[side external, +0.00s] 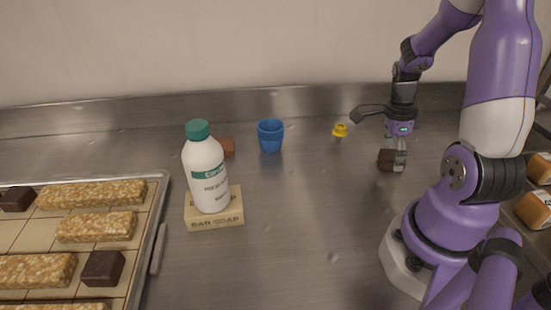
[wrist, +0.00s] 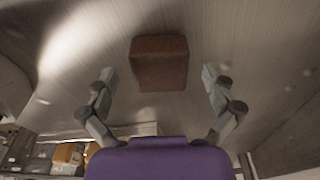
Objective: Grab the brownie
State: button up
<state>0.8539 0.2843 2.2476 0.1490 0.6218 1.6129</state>
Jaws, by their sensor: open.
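A dark brown brownie (side external: 386,159) sits on the steel counter at the right, just below my gripper (side external: 392,150). In the wrist view the brownie (wrist: 159,62) lies ahead of the fingers, roughly centred between them. My gripper (wrist: 160,84) is open and empty, with clear space on both sides of the brownie. In the side view one finger partly overlaps the brownie's right side; I cannot tell whether it touches. Two other dark brown squares, which look like brownies, lie on the tray at the left, one at the front (side external: 102,268) and one at the back (side external: 18,199).
A tray (side external: 160,215) with several oat bars fills the left. A white bottle (side external: 206,172) stands on a soap box (side external: 232,215). A reddish-brown block (side external: 227,147), blue cup (side external: 270,136) and yellow-topped item (side external: 340,131) stand behind. The central counter is clear.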

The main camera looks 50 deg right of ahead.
jog(key=shift+f, duration=0.3)
jog(key=c, duration=1.1)
jog(key=shift+c, duration=0.2)
jog(key=shift+r, duration=0.1)
